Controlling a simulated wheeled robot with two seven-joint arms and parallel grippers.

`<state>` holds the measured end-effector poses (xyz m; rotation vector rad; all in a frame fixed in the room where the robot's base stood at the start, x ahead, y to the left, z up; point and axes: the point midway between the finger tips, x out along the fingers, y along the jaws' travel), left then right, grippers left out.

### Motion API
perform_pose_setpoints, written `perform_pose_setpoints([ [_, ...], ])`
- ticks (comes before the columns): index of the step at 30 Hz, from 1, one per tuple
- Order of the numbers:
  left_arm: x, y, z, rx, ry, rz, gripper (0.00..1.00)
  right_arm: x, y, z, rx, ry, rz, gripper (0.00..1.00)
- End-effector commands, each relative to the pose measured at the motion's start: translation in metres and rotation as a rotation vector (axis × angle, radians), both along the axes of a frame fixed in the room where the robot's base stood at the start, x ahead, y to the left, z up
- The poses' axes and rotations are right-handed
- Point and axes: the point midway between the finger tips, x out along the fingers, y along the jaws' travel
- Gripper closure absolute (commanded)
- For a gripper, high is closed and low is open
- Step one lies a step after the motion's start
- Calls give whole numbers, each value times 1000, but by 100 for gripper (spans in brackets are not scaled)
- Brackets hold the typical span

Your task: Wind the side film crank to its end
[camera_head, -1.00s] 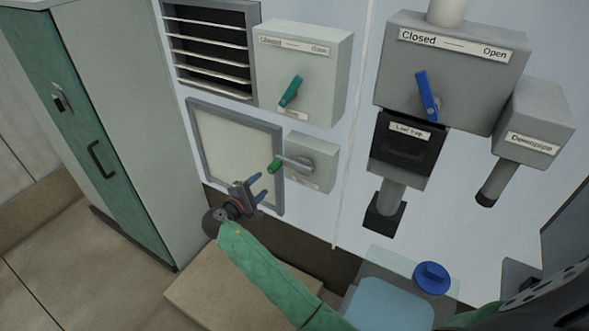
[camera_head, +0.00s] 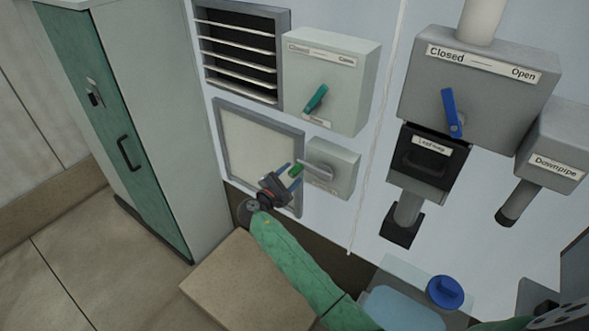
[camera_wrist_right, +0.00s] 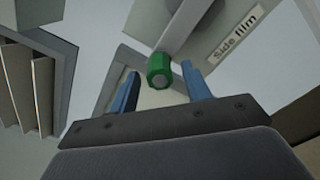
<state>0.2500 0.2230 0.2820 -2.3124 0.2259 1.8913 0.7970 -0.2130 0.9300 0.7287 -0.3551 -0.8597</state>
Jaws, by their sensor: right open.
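The side film crank is a grey arm (camera_head: 318,171) with a green knob (camera_head: 296,171) at its left end, on a small pale box (camera_head: 343,165) low on the wall. In the wrist view the green knob (camera_wrist_right: 159,71) appears between the two blue fingertips, with gaps on both sides. A "Side film" label (camera_wrist_right: 238,34) is beside the crank arm (camera_wrist_right: 190,30). My right gripper (camera_head: 289,177) is open and empty, close to the knob; I see no contact. My left gripper is not in view.
Above is a larger box (camera_head: 350,75) with a teal lever, beside a louvred vent (camera_head: 240,50). To the right are the grey Closed/Open box (camera_head: 500,95), leaf trap (camera_head: 425,165) and downpipe (camera_head: 505,210). A cardboard-coloured block (camera_head: 240,280) and blue-capped container (camera_head: 445,292) are below.

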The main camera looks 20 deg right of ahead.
Motion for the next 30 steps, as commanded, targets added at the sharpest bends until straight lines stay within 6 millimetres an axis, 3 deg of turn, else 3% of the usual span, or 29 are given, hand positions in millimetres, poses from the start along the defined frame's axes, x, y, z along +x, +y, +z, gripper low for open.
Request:
perform_pose_setpoints([
  [7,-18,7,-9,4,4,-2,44,14,-18,1,-1,0,-1,52],
  [18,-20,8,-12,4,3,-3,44,16,-21,-1,1,0,-1,52],
  [25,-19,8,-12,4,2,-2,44,16,-21,-1,1,0,-1,97],
  [30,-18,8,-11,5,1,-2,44,16,-21,-1,1,0,-1,100],
])
